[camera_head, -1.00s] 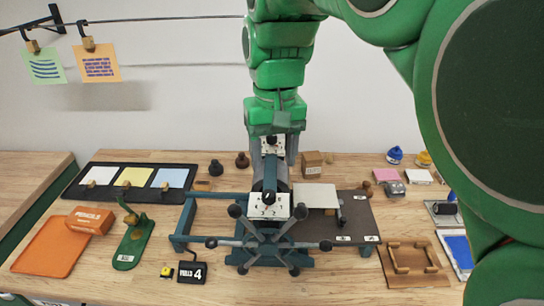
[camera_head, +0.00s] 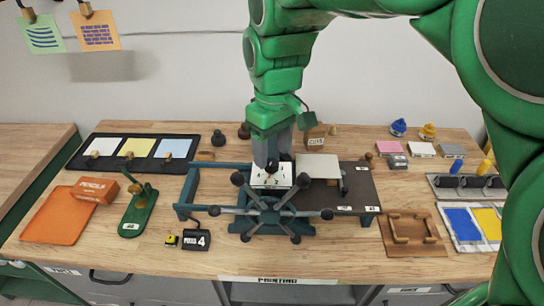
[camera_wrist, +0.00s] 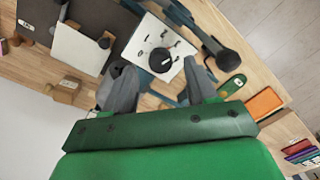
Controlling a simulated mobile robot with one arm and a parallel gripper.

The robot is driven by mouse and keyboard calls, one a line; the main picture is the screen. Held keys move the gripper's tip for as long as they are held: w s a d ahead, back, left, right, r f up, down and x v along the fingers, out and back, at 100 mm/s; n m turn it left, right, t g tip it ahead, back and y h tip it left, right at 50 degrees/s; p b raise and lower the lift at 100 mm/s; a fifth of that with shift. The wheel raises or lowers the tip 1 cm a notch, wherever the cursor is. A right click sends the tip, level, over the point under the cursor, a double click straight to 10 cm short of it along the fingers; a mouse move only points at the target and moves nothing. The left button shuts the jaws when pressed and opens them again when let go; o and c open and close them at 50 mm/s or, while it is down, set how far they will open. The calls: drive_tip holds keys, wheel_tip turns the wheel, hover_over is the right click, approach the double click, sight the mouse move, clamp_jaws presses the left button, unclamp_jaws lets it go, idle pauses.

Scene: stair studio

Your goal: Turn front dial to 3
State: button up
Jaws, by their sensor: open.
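The front dial is a black round knob (camera_wrist: 160,60) on a white plate (camera_wrist: 148,45) with small dark marks; I cannot read its setting. In the head view the plate (camera_head: 272,179) sits on the blue press, behind its spoked wheel (camera_head: 270,212), and my arm covers part of it. My gripper (camera_wrist: 160,82) is open, with one grey finger on each side of the knob in the wrist view. I cannot tell whether the fingers touch it. In the head view the gripper (camera_head: 272,160) is just above the plate, its fingertips partly hidden.
Wheel spokes with black knobs stick out in front of the plate. A small sign (camera_head: 196,240) with a 4 stands left of the press. A dark board with a pale sheet (camera_head: 318,166) lies to the right. A wooden frame (camera_head: 411,232) lies front right, an orange tray (camera_head: 58,218) far left.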

sight(271, 167)
drive_tip(key=shift+f, duration=1.4)
drive_tip(key=shift+s, duration=0.1)
drive_tip(key=c, duration=1.1)
drive_tip(key=shift+o, duration=0.2)
drive_tip(key=shift+m, duration=0.8)
drive_tip(key=o, duration=1.1)
drive_tip(key=shift+c, duration=0.2)
drive_tip(key=shift+r, duration=0.1)
